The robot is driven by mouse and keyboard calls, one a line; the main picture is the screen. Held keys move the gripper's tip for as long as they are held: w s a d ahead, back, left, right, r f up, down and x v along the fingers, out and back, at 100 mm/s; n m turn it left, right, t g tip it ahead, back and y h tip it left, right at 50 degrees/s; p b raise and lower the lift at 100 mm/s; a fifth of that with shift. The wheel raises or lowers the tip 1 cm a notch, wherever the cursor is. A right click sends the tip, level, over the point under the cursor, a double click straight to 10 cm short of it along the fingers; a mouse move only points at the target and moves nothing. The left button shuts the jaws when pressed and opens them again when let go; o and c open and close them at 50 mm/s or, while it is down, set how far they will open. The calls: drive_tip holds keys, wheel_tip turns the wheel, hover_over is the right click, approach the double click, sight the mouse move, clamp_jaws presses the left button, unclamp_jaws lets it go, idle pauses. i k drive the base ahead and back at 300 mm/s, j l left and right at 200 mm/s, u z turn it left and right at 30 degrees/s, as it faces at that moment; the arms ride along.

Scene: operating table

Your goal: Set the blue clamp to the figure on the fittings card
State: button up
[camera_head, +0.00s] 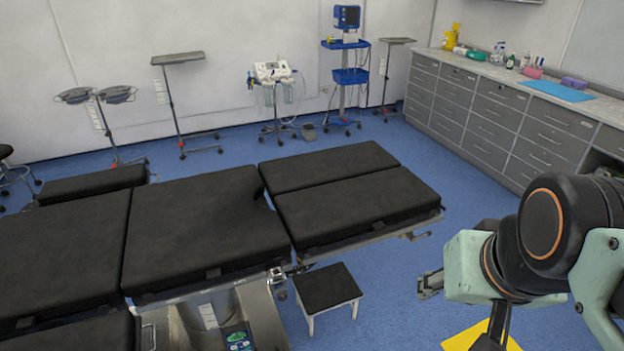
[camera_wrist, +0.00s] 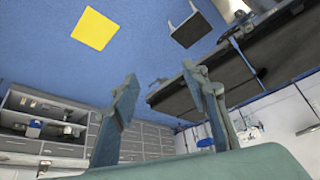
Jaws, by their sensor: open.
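My gripper (camera_wrist: 160,78) is open and empty in the wrist view, its two grey fingers apart above the floor. In the head view my arm is at the lower right, right of the operating table (camera_head: 195,225) and clear of it. No clamp setting can be read, and I cannot make out the fittings card in either view.
A black-topped stool (camera_head: 327,287) stands by the table. A yellow square (camera_head: 482,340) lies on the floor below my arm; it also shows in the wrist view (camera_wrist: 95,28). Grey drawers (camera_head: 490,115) line the right wall. Blue floor is open between table and drawers.

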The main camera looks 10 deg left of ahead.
sight(276, 276)
drive_tip(key=u, duration=2.25)
drive_tip(key=i+j+u, duration=0.1)
drive_tip(key=u, duration=0.4)
drive_tip(key=i+u, duration=0.15)
drive_tip(key=u, duration=0.85)
drive_tip(key=i+l+u, duration=0.15)
drive_tip(key=u, duration=0.35)
drive_tip(key=i+l+u, duration=0.15)
drive_tip(key=u, duration=0.3)
drive_tip(key=i+l+u, duration=0.1)
drive_tip(key=l+u, duration=0.2)
drive_tip(key=u, duration=0.15)
drive_tip(key=i+l+u, duration=0.2)
drive_tip(key=l, duration=0.15)
drive_tip(key=l+u, duration=0.15)
drive_tip(key=l, duration=0.9)
drive_tip(key=i+u, duration=0.05)
